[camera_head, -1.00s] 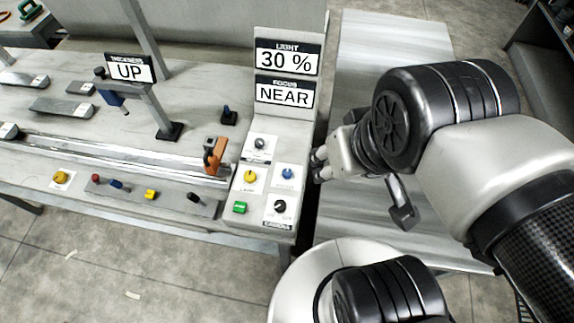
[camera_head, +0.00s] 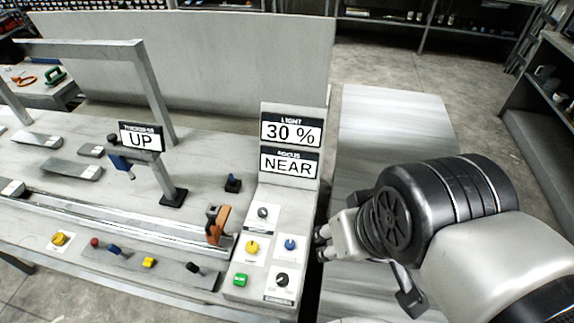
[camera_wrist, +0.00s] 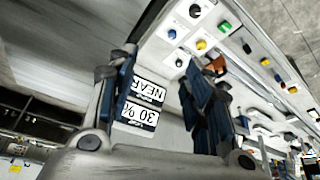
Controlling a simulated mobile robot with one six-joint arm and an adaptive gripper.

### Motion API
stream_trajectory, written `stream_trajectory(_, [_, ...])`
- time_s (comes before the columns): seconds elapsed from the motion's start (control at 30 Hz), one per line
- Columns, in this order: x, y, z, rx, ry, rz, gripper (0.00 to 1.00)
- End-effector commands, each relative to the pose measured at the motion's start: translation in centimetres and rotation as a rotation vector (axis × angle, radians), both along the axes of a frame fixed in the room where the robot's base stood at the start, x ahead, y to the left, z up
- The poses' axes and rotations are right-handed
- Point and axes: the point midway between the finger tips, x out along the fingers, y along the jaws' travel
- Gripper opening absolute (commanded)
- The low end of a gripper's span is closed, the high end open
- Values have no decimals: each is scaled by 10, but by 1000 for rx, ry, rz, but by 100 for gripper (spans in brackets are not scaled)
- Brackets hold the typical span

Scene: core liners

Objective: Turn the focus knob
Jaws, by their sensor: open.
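The control panel (camera_head: 268,262) carries several controls: a grey-black knob (camera_head: 262,211) at the top, a yellow knob (camera_head: 252,246), a blue knob (camera_head: 290,243), a green button (camera_head: 240,280) and a black knob (camera_head: 282,279). Their small labels are too blurred to tell which is the focus knob. The focus display (camera_head: 288,164) above reads NEAR. My gripper (camera_head: 322,243) is right of the panel, apart from it. In the wrist view my gripper (camera_wrist: 170,58) is open and empty, with the blue knob (camera_wrist: 172,34) and grey-black knob (camera_wrist: 179,62) beyond, between its fingers.
The light display (camera_head: 291,130) reads 30 %. Left of the panel stand an orange-brown block (camera_head: 217,225) on the rail, a small black-blue lever (camera_head: 233,183) and a thickness sign (camera_head: 141,137) reading UP. A bare grey surface (camera_head: 385,130) lies behind my gripper.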

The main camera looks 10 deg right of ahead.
Motion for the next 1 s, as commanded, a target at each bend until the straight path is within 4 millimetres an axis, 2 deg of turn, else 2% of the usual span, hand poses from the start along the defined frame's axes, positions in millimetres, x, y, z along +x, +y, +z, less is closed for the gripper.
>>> stream_trajectory(0.33, [0,0,0,0,1,0,44])
stream_trajectory(0.47, [9,1,2,4,22,-4,44])
stream_trajectory(0.57, [28,4,5,11,59,-10,44])
stream_trajectory(0.73, [73,11,-2,24,142,-32,44])
stream_trajectory(0.87, [107,19,-18,30,204,-52,44])
stream_trajectory(1.0, [138,28,-47,34,272,-72,44])
